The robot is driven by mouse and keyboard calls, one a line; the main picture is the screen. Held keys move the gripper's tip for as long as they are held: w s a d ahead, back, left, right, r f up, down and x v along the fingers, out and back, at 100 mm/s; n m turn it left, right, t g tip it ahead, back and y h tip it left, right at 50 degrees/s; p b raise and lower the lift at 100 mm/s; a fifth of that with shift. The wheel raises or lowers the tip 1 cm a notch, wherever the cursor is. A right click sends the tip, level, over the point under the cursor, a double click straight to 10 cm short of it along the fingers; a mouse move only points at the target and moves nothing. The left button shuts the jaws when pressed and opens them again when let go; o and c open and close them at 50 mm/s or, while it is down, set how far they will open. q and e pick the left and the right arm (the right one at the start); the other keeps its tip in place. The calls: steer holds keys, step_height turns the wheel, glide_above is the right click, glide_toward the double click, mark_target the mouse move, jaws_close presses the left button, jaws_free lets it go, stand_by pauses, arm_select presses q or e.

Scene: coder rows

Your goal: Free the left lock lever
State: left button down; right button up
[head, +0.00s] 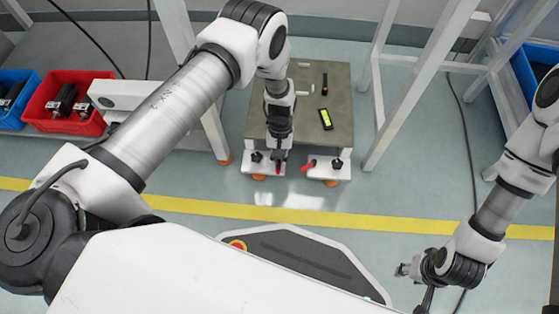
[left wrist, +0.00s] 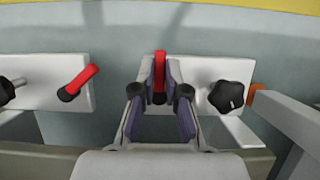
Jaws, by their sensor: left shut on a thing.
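The left lock lever is red (head: 278,168) and sits on a white plate (head: 262,170) at the near edge of a grey-topped stand. My left gripper (head: 279,154) reaches down over it. In the left wrist view, my left gripper (left wrist: 160,90) is shut on the left lever (left wrist: 160,66), which stands straight up between its fingertips. The other red lever (head: 308,165) slants on the neighbouring white plate; it also shows slanted in the left wrist view (left wrist: 78,82). My right gripper (head: 405,270) hangs at the lower right, far from the levers; its fingers are too small to read.
Black knobs (head: 257,157) and (head: 337,162) sit beside the levers. The stand's grey top (head: 305,115) carries a yellow-green device (head: 326,119) and small parts. White frame legs (head: 375,130) stand close on the right. Red bin (head: 68,100) is at left. Floor between is clear.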

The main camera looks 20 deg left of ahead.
stand_by(0.4)
arm_select(q)
steer(key=c, duration=1.2)
jaws_free()
steer(key=v, duration=1.2)
